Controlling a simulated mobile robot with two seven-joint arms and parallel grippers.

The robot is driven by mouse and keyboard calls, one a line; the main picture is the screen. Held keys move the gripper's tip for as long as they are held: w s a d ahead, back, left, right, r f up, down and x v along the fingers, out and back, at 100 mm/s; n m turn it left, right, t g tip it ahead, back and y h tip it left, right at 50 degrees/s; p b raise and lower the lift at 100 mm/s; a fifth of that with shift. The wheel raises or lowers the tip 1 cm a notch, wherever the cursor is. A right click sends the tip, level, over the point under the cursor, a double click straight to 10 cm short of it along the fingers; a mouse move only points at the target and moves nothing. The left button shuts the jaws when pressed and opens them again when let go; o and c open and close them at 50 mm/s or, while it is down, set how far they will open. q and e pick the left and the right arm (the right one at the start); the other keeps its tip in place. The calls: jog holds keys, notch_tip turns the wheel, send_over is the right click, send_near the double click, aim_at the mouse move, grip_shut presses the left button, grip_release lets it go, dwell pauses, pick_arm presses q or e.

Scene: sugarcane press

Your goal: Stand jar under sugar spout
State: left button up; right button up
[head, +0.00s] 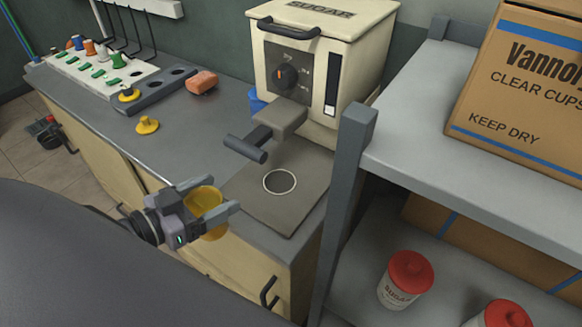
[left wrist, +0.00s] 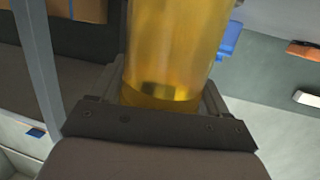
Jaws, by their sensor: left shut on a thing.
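My left gripper (head: 222,210) is shut on a yellow see-through jar (head: 205,203) and holds it near the counter's front edge. The jar fills the space between the fingers in the left wrist view (left wrist: 172,60). The sugar machine (head: 325,50) is a cream box with a dial, at the back of the counter. Its grey spout (head: 281,115) juts forward, with a dark handle (head: 245,148) at its left. A white ring (head: 279,181) marks the grey mat (head: 300,205) in front of the spout. The jar is left of and nearer than the ring. My right gripper is not in view.
A grey shelf unit (head: 355,140) stands close right of the mat, with a cardboard box (head: 525,85) on top and red-lidded sugar jars (head: 405,280) below. An orange sponge (head: 202,82), a yellow knob-like piece (head: 147,125) and a rack (head: 100,68) of coloured pieces sit on the counter's left.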

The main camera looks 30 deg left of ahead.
pick_arm(q)
jog(key=shift+w+d+r, duration=0.15)
jog(key=shift+w+r, duration=0.05)
jog(key=shift+w, duration=0.4)
jog(key=r+x, duration=0.1)
jog(key=x, duration=0.4)
jog(key=r+x, duration=0.1)
jog(key=x, duration=0.5)
jog(key=r+x, duration=0.1)
jog(key=x, duration=0.4)
jog(key=shift+w+d+r, duration=0.15)
jog(key=shift+w+d, duration=0.2)
jog(key=shift+w, duration=0.25)
jog(key=shift+s+f, duration=0.15)
jog(key=shift+f, duration=0.2)
jog(key=shift+f, duration=0.15)
jog(key=o, duration=1.2)
jog(key=shift+a, duration=0.1)
jog(key=shift+p+v, duration=0.3)
jog(key=shift+v, duration=5.7)
